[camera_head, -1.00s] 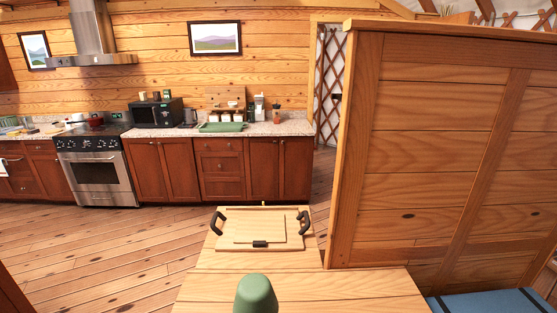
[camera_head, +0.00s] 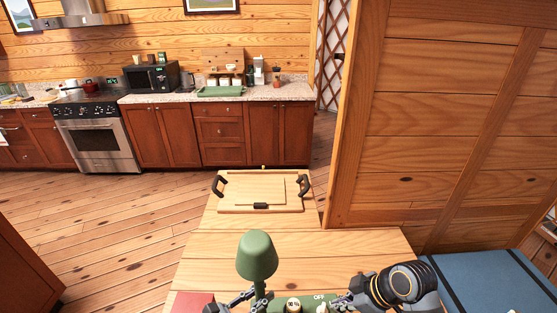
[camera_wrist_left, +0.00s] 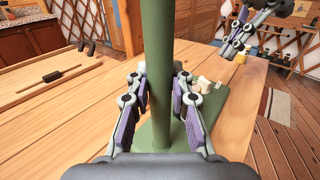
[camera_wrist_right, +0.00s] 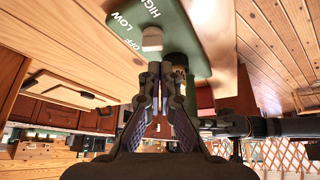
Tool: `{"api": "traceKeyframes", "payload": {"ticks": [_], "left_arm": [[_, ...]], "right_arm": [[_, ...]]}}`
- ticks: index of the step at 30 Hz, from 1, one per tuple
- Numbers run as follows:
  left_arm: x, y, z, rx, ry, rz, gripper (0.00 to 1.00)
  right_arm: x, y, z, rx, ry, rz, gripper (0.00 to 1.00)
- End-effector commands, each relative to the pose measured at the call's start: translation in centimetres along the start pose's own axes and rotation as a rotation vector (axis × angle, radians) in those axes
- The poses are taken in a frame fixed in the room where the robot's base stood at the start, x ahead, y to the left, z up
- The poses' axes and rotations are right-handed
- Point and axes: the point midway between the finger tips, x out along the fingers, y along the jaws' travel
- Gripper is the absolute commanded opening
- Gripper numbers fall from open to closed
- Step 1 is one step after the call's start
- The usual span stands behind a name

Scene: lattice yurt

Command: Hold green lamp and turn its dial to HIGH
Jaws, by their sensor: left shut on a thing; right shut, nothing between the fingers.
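The green lamp (camera_head: 257,256) stands upright on the near part of the wooden table, its shade and base in the head view. My left gripper (camera_head: 243,303) is shut around its green pole (camera_wrist_left: 157,70), which stands between the fingers in the left wrist view. In the right wrist view, the green base (camera_wrist_right: 190,25) carries a white dial (camera_wrist_right: 152,40) with OFF, LOW and HIGH marked around it. I cannot tell which mark the dial points to. My right gripper (camera_wrist_right: 160,85) is shut and empty, close to the dial; contact is unclear.
A wooden board (camera_head: 235,195) with black handles lies on the table beyond the lamp. A red flat thing (camera_head: 193,303) is at the table's near left. A tall wooden partition (camera_head: 420,120) rises on the right, with a blue cushion (camera_head: 490,285) below it.

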Motion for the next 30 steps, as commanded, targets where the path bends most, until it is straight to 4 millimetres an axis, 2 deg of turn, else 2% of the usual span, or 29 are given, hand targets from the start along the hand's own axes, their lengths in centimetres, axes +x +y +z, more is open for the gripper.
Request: {"api": "traceKeyframes", "payload": {"ticks": [5,11,15,30], "left_arm": [[0.0,0.0,-0.1,-0.001,0.003,0.000,0.00],[0.0,0.0,-0.1,-0.001,0.002,0.000,0.00],[0.0,0.0,-0.1,-0.001,0.002,0.000,0.00],[0.0,0.0,-0.1,-0.001,0.003,0.000,0.00]], "right_arm": [[0.0,0.1,0.0,0.000,0.000,0.000,0.00],[-1.0,2.6,-0.1,-0.003,-0.003,0.003,0.00],[-0.8,2.5,-0.1,0.001,-0.001,-0.001,0.00],[4.5,2.5,2.8,0.001,0.000,-0.002,0.00]]}}
